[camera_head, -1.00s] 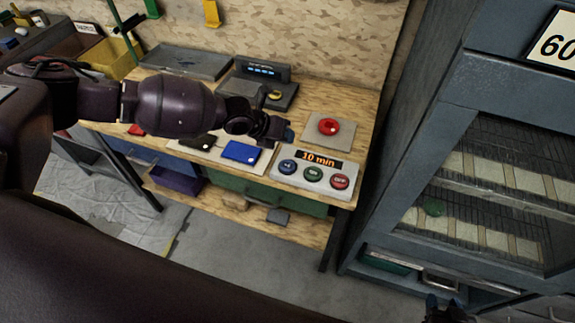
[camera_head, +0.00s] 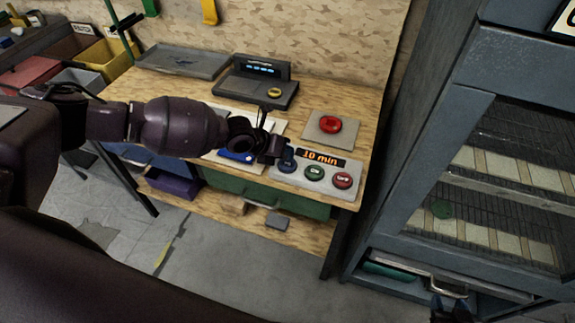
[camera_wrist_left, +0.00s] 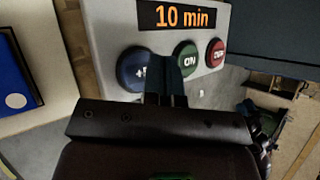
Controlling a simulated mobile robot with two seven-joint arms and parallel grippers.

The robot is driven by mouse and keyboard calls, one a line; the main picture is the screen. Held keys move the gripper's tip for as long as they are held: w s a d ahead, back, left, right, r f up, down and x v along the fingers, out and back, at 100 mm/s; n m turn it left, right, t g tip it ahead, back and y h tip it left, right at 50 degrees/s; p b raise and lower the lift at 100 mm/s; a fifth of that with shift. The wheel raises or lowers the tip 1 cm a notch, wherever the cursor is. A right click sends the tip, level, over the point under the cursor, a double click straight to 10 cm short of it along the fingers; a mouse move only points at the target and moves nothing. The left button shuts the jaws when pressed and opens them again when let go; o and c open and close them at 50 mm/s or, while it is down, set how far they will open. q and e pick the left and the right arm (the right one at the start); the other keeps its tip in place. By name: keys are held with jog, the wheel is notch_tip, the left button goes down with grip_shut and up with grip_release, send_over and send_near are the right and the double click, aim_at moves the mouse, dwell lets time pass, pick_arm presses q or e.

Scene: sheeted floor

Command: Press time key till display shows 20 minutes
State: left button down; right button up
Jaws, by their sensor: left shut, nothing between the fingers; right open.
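The grey control panel (camera_head: 327,185) lies at the front right of the wooden bench. Its display (camera_head: 321,158) reads "10 min" in orange, also in the left wrist view (camera_wrist_left: 176,15). A blue key (camera_head: 287,165), marked with a plus, a green ON key (camera_head: 314,173) and a red OFF key (camera_head: 342,180) sit in a row. My left gripper (camera_head: 284,157) is shut and empty over the blue key. In the wrist view its fingertips (camera_wrist_left: 168,62) overlap that key's right side (camera_wrist_left: 133,70); contact cannot be told. My right gripper (camera_head: 450,312) is at the bottom edge.
A red button on a plate (camera_head: 331,124) sits behind the panel. A blue pad (camera_head: 236,157) lies left of it, partly under my left arm. A dark device with a lit screen (camera_head: 262,69) stands at the back. A grey cabinet (camera_head: 440,130) stands close on the right.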

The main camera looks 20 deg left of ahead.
jog(key=shift+r, duration=0.15)
jog(key=shift+s, duration=0.1)
jog(key=shift+s+d+f, duration=0.1)
jog(key=shift+s+f, duration=0.3)
jog(key=shift+f, duration=0.1)
jog(key=shift+w, duration=0.1)
jog(key=shift+w+r, duration=0.45)
jog(key=shift+r, duration=0.05)
jog(key=shift+s+f, duration=0.15)
